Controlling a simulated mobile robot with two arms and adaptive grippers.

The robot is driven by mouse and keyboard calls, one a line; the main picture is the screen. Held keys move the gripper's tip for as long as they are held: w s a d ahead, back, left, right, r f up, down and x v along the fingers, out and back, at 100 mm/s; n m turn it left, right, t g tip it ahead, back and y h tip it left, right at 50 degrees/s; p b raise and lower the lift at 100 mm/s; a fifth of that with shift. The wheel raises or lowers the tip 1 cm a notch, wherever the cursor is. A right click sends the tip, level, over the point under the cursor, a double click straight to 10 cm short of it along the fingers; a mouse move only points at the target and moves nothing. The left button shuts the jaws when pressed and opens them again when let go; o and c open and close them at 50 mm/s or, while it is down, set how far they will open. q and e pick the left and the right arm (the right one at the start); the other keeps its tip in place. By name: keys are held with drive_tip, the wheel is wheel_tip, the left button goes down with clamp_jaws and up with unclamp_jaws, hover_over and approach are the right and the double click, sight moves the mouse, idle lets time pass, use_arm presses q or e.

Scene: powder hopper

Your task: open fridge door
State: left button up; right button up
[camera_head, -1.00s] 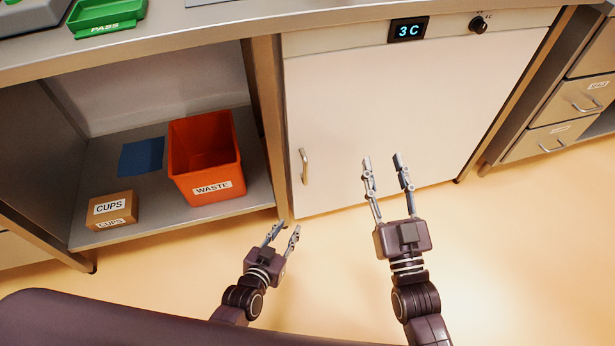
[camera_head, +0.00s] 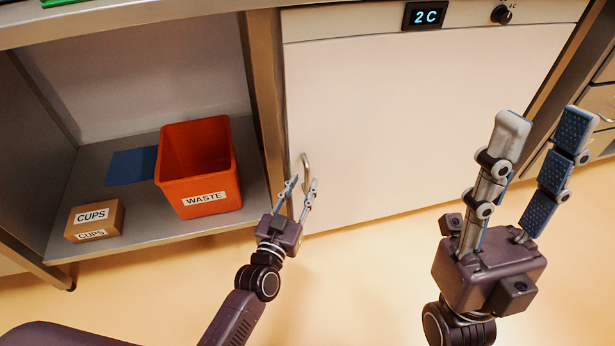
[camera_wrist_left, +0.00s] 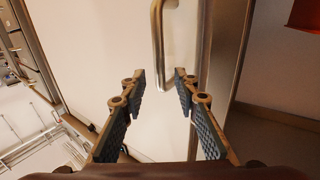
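The white fridge door (camera_head: 410,110) is shut under the counter, with a display (camera_head: 425,15) reading 2 C above it. Its metal handle (camera_head: 306,172) is a vertical bar near the door's lower left edge. My left gripper (camera_head: 299,187) is open at the handle. In the left wrist view the handle (camera_wrist_left: 159,50) lies ahead of the open left fingers (camera_wrist_left: 160,80), roughly between them in line, with its lower end near the tips; I cannot tell if they touch. My right gripper (camera_head: 540,130) is open and empty, raised close to the head camera in front of the door's right side.
An open shelf left of the fridge holds an orange waste bin (camera_head: 198,168), a cups box (camera_head: 95,220) and a blue sheet (camera_head: 132,166). A cabinet post (camera_head: 264,100) stands beside the handle. Drawers (camera_head: 600,105) are at the far right. The floor in front is clear.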

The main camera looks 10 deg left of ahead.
sight(306, 178)
use_arm(q)
drive_tip(key=shift+w+d+b, duration=0.25)
drive_tip(key=shift+w, duration=0.8)
drive_tip(key=shift+w+d+b, duration=0.2)
drive_tip(key=shift+w+b, duration=0.05)
drive_tip(key=shift+w, duration=0.75)
clamp_jaws()
